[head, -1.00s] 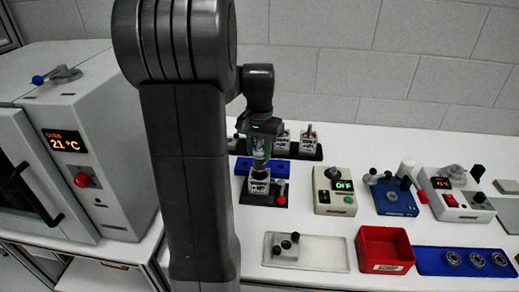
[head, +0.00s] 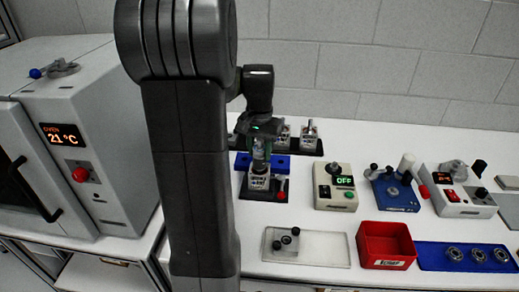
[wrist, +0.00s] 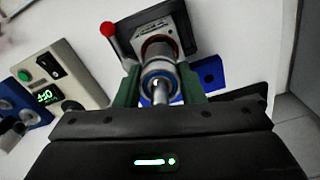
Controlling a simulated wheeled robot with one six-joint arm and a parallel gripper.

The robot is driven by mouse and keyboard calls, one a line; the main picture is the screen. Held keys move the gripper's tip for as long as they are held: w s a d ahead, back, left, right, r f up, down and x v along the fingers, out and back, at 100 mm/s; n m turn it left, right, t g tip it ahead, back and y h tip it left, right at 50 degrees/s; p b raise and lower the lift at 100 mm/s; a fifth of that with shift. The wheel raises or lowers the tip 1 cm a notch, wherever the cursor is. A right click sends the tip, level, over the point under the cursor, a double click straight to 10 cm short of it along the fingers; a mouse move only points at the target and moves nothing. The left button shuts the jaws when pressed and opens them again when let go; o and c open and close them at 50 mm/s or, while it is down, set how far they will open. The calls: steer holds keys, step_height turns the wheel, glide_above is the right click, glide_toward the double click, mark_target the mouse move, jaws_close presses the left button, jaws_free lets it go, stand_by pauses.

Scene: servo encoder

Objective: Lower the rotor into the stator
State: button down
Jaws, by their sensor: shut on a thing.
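My gripper (head: 261,152) is shut on the rotor, directly above the stator. In the wrist view its green fingers (wrist: 161,86) hold the rotor (wrist: 161,90) from both sides. The rotor shows a silver shaft end and a blue ring. The stator (head: 259,181) is a white block with a dark mark, standing in a black fixture (head: 250,195). In the wrist view the stator (wrist: 165,26) lies beyond the rotor, with a copper-coloured ring at its mouth. The rotor lines up closely with that opening. I cannot tell how deep its lower end is.
A red-knobbed lever (wrist: 108,30) stands beside the stator on the fixture. A blue block (head: 242,162) is just behind. More white units (head: 309,134) stand on a black rack at the back. A control box (head: 335,187) reading OFF is to the right.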

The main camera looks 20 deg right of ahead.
mark_target(259, 160)
steer(key=shift+f, duration=0.1)
steer(key=shift+f+b, duration=0.6)
steer(key=shift+f, duration=0.3)
steer(key=shift+f, duration=0.1)
steer(key=shift+f+b, duration=0.65)
steer(key=shift+f, duration=0.3)
steer(key=shift+f, duration=0.2)
steer(key=shift+r+p, duration=0.3)
steer(key=shift+p, duration=0.35)
stand_by(2.5)
stand_by(0.3)
steer(key=c, duration=0.9)
jaws_free()
steer(key=shift+o, duration=0.7)
steer(key=shift+f, duration=0.1)
